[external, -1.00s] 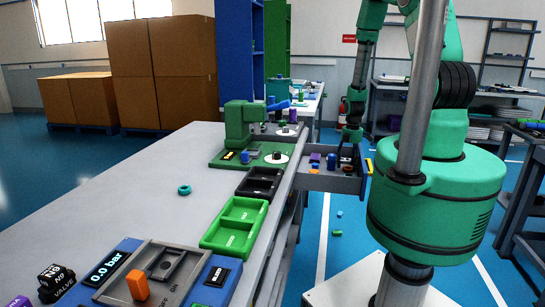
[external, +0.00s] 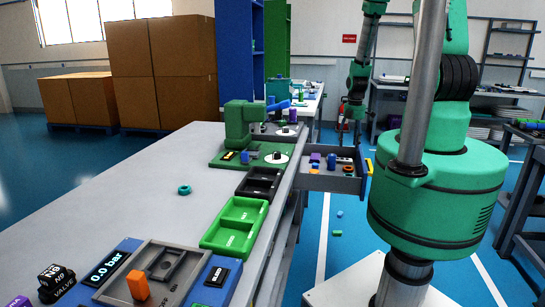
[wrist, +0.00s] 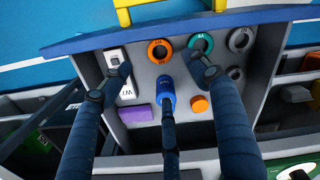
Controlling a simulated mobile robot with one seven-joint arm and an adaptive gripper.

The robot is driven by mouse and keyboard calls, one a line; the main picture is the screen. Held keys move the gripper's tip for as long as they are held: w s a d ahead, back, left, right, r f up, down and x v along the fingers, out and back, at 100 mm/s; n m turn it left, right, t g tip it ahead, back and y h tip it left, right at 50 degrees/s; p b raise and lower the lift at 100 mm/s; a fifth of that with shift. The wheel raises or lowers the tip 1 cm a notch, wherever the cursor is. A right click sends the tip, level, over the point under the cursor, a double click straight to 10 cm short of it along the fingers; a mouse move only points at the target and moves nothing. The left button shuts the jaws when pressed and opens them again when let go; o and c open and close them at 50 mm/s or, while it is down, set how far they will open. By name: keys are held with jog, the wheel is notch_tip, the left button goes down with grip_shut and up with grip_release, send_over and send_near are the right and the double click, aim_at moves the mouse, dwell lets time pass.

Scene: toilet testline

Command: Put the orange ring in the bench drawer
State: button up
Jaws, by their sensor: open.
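The bench drawer (external: 325,184) is pulled open, with a yellow handle at its outer end. The orange ring (wrist: 159,51) lies flat inside the drawer in the wrist view, near the front wall (wrist: 110,41), left of a teal ring (wrist: 201,43). My gripper (wrist: 162,80) is above the drawer, fingers spread wide and holding nothing. In the external view my gripper (external: 342,130) hangs over the drawer, clear of its contents. The orange ring is too small to make out surely in the external view.
The drawer also holds grey rings (wrist: 240,40), a blue cylinder (wrist: 166,93), a purple block (wrist: 136,114), an orange round piece (wrist: 199,103) and a white part (wrist: 121,70). Green (external: 235,224) and black trays stand on the bench beside it. Small pieces lie on the floor.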

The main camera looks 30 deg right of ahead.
dwell(0.6)
jog(key=a+r+m+t, duration=0.1)
jog(key=a+r+m, duration=0.35)
jog(key=r, duration=1.05)
jog(key=a+r+m+t, duration=0.25)
jog(key=a+r, duration=0.35)
jog(key=r, duration=0.9)
jog(key=s+a+r+m+t, duration=0.1)
jog(key=s+a+r+m, duration=0.3)
jog(key=s+r, duration=0.5)
jog(key=s+a+r+m+t, duration=0.1)
jog(key=s+a+r+m, duration=0.3)
jog(key=s+a+r, duration=0.4)
notch_tip(320, 180, up, 3)
jog(key=shift+s+r+m, duration=0.1)
jog(key=shift+s+m, duration=0.3)
jog(key=shift+s, duration=0.35)
